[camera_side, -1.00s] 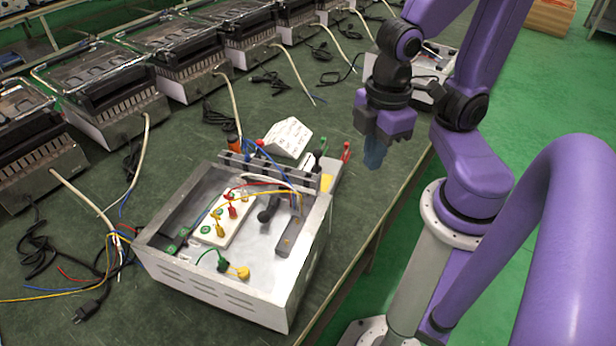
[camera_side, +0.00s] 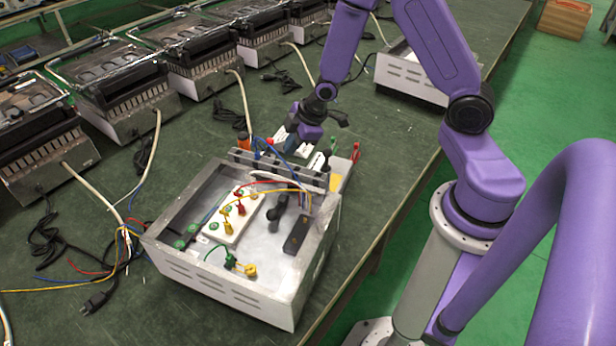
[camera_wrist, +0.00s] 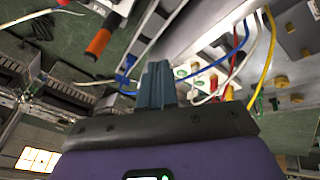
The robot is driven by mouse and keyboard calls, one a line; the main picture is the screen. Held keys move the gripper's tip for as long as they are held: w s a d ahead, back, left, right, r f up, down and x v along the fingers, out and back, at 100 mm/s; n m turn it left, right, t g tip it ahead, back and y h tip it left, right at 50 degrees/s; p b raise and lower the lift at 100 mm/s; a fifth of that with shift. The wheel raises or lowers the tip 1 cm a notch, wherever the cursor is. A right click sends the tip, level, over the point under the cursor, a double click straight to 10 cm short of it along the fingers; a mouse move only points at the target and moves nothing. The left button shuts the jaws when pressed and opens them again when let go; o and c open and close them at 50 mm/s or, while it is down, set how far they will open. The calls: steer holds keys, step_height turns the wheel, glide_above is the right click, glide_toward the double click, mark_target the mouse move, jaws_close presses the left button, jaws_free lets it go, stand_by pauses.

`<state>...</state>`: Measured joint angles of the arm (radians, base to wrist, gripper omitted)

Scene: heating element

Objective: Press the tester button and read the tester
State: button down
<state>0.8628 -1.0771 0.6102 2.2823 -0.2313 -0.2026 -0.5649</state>
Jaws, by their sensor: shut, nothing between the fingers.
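My gripper (camera_side: 298,140) is over the back of the open metal case (camera_side: 222,280), pointing down with its blue fingers shut and empty. In the wrist view the fingers (camera_wrist: 157,84) stand close together in the middle. A white box (camera_side: 281,131), seemingly the tester, is partly hidden behind my gripper. Its button and any reading cannot be made out, and I cannot tell whether my fingers touch it. Inside the case is a white terminal block (camera_side: 232,228) with red and yellow plugs. A yellow-and-green connector (camera_side: 240,266) lies near the case's front.
Blue wires (camera_side: 262,146) and an orange-handled item (camera_side: 243,140) stand close to my gripper; the orange handle (camera_wrist: 98,42) shows in the wrist view. A red clip (camera_side: 356,152) stands at right. Several heater units (camera_side: 120,85) line the left. Bare bench (camera_side: 400,150) lies right.

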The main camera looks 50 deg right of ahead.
steer(key=w+d+f+t, duration=0.2)
steer(key=w+d+f, duration=0.1)
steer(key=d+f, duration=0.6)
steer(key=shift+d+m, duration=0.3)
steer(key=shift+d, duration=0.95)
steer(key=shift+f, duration=0.1)
steer(key=shift+f, duration=4.3)
steer(key=shift+f, duration=0.2)
steer(key=shift+f, duration=0.7)
steer(key=shift+r, duration=0.9)
